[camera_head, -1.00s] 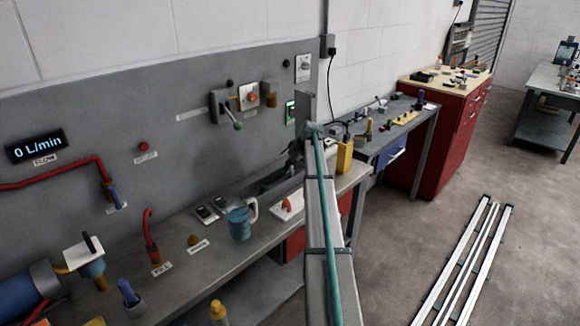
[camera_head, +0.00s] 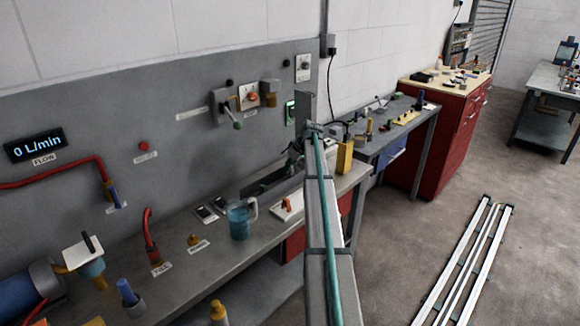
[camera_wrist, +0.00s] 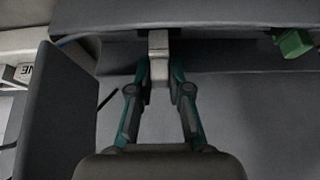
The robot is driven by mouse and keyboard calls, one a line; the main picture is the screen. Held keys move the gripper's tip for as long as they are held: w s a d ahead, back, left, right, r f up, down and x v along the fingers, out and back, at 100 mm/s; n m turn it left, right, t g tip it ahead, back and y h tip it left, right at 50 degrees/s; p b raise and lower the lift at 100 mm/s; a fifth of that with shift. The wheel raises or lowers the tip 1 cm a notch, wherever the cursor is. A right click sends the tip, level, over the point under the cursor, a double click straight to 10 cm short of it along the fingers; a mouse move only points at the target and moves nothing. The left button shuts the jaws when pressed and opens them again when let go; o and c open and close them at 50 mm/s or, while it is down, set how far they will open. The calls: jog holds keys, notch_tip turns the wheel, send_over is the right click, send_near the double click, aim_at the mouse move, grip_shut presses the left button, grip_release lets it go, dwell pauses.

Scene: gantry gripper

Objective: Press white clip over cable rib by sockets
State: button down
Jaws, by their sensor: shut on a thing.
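My gripper (camera_wrist: 160,80) is shut on a small pale block, which looks like the white clip (camera_wrist: 158,56), in the wrist view. The clip's far end reaches a long dark grey ledge (camera_wrist: 225,32) across the top of that view; I cannot tell whether they touch or whether this ledge is the cable rib. In the head view my gripper (camera_head: 294,153) is small and partly hidden behind my own arm, above the far part of the bench near the back panel. The clip cannot be made out there. No sockets are clearly identifiable.
A large dark plate (camera_wrist: 42,110) stands left of my gripper. A green block (camera_wrist: 294,42) lies right of it. A lever (camera_head: 235,120) projects from the panel.

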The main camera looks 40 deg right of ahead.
aim_at(292, 168)
jog(key=shift+f+b, duration=0.85)
jog(key=shift+f, duration=0.8)
jog(key=c, duration=1)
grip_release()
jog(key=v, duration=1.2)
